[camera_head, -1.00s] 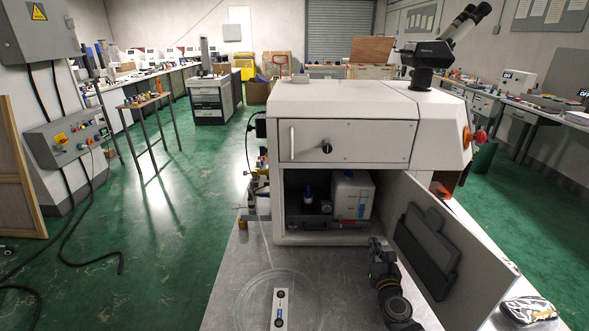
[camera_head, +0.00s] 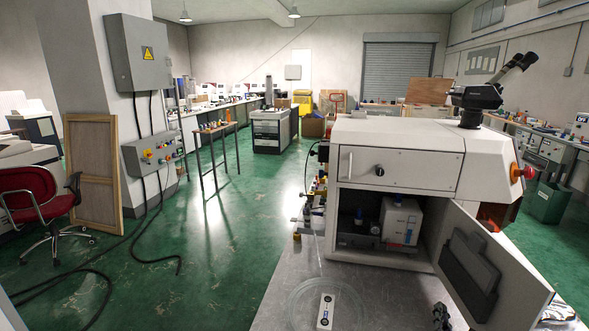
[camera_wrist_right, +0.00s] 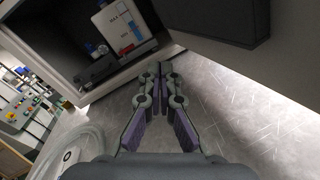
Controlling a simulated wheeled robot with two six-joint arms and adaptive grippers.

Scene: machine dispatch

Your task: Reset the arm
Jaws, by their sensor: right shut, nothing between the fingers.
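My right gripper (camera_wrist_right: 160,80) is shut and empty in the right wrist view, above the metal table in front of the open machine. In the head view only a dark part of my right gripper (camera_head: 441,317) shows at the bottom edge, left of the open door. My left gripper is in neither view. The white machine (camera_head: 398,150) has its lower compartment open, with a white container (camera_head: 401,222) inside. The container also shows in the right wrist view (camera_wrist_right: 122,27).
The machine's open door (camera_head: 487,262) swings out to the right over the table (camera_head: 275,315). A white plate with dark round marks (camera_head: 326,310) lies on a clear ring at the front. A red chair (camera_head: 38,203) and floor cables are at the left.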

